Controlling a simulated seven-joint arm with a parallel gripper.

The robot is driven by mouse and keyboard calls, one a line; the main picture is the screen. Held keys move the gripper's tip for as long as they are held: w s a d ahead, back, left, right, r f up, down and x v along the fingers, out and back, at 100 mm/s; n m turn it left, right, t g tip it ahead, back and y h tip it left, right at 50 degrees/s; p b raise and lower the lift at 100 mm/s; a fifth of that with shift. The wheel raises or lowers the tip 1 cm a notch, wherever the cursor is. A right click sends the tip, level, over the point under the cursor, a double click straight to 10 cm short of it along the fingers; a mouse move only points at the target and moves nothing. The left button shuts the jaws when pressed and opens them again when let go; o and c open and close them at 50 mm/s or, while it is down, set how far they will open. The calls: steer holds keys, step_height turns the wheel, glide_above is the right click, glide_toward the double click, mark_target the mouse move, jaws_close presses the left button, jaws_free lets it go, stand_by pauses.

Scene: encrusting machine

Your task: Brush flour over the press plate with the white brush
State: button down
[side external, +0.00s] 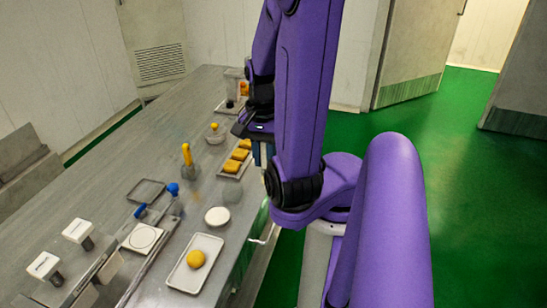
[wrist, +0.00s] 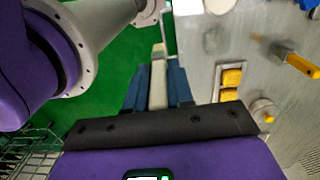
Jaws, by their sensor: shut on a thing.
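My gripper (wrist: 157,72) is shut on a slim whitish piece (wrist: 158,62), which looks like the white brush; its blue fingers lie on both sides and a pale tip sticks out beyond them. In the side view my gripper (side external: 262,154) is beside the buns' tray at the table's right edge, and my arm hides most of it and what it holds. A white square plate with a round disc (side external: 142,238), perhaps the press plate, lies left of centre near blue-knobbed parts (side external: 172,189). Whether flour lies on it, I cannot tell.
A tray of yellow buns (side external: 235,160) is close to my gripper. A yellow-handled tool (side external: 187,155) stands upright on the table. A small bowl (side external: 214,132), a white disc (side external: 217,216) and a tray with a yellow ball (side external: 195,258) lie around. Green floor is beyond the edge.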

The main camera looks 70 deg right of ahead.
steer(key=shift+w+a+f+g+y, duration=0.45)
steer(key=shift+w+a+f+g, duration=0.55)
steer(key=shift+w, duration=2.5)
steer(key=shift+w+a+f+g+y, duration=0.65)
steer(key=shift+w+f, duration=0.65)
steer(key=shift+w, duration=2.15)
steer(key=shift+a+f, duration=0.2)
steer(key=shift+f, duration=2.8)
steer(key=shift+f, duration=0.6)
step_height(320, 180, up, 7)
